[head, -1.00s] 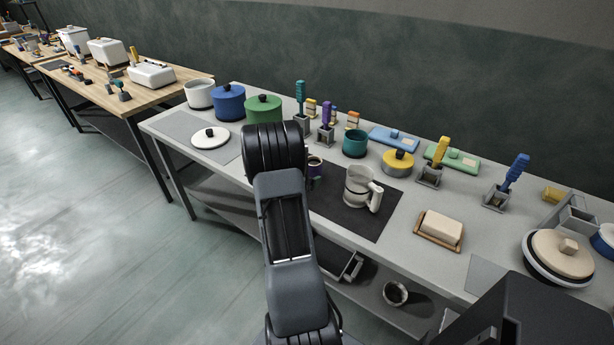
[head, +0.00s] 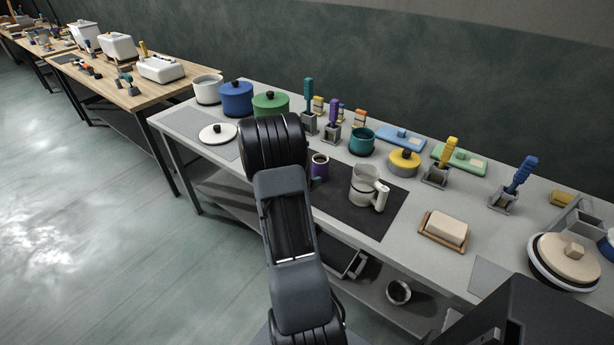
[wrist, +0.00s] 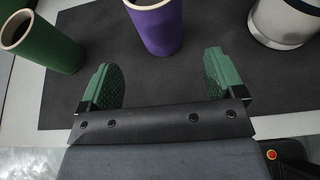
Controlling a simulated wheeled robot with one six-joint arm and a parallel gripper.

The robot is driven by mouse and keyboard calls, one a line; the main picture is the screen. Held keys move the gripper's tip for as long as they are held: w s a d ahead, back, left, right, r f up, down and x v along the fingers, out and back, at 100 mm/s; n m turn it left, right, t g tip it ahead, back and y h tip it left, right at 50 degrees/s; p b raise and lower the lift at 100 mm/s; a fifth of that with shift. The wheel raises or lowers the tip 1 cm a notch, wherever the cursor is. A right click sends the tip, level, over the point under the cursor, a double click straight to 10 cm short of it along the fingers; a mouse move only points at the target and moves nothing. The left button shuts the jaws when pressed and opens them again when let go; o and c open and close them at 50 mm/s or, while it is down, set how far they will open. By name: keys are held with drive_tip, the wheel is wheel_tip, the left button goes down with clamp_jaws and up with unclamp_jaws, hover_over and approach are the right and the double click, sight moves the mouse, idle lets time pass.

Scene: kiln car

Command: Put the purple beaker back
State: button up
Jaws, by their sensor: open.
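The purple beaker (head: 320,168) stands upright on the dark mat (head: 345,212), left of the white jug (head: 364,184). In the wrist view the purple beaker (wrist: 158,28) stands just beyond my gripper (wrist: 163,72), roughly in line with the gap between its fingers. The green fingers are apart, with only bare mat between them, and do not touch the beaker. In the head view my arm hides the gripper. A green beaker (wrist: 42,42) stands left of the fingers, at the mat's left edge in the wrist view.
The jug (wrist: 286,20) stands to the right in the wrist view. Pots, a white lid (head: 217,133) and utensil holders (head: 331,130) stand behind and left. A butter dish (head: 445,229) sits to the right. The front part of the mat is clear.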

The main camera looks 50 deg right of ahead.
drive_tip(key=shift+a+r, duration=0.1)
drive_tip(key=shift+a, duration=0.15)
idle(0.3)
drive_tip(key=v, duration=1.3)
drive_tip(key=shift+a+r, duration=0.15)
drive_tip(key=shift+a, duration=0.2)
drive_tip(key=s+a+f+m+g+y, duration=0.1)
drive_tip(key=s+a+m+y, duration=0.3)
drive_tip(key=m, duration=0.3)
drive_tip(key=s+a+m+g+y, duration=0.2)
drive_tip(key=a+m+y, duration=0.1)
drive_tip(key=a+m, duration=0.3)
drive_tip(key=a+r+m+t+y, duration=0.2)
drive_tip(key=a+r, duration=0.3)
drive_tip(key=a, duration=0.4)
drive_tip(key=a+r+m+t+y+p, duration=0.1)
drive_tip(key=a+r+t+y, duration=0.3)
drive_tip(key=a, duration=0.4)
drive_tip(key=shift+w+a+r+m+t+y, duration=0.2)
drive_tip(key=shift+a+r+m+t+y, duration=0.15)
drive_tip(key=shift+r+m, duration=0.55)
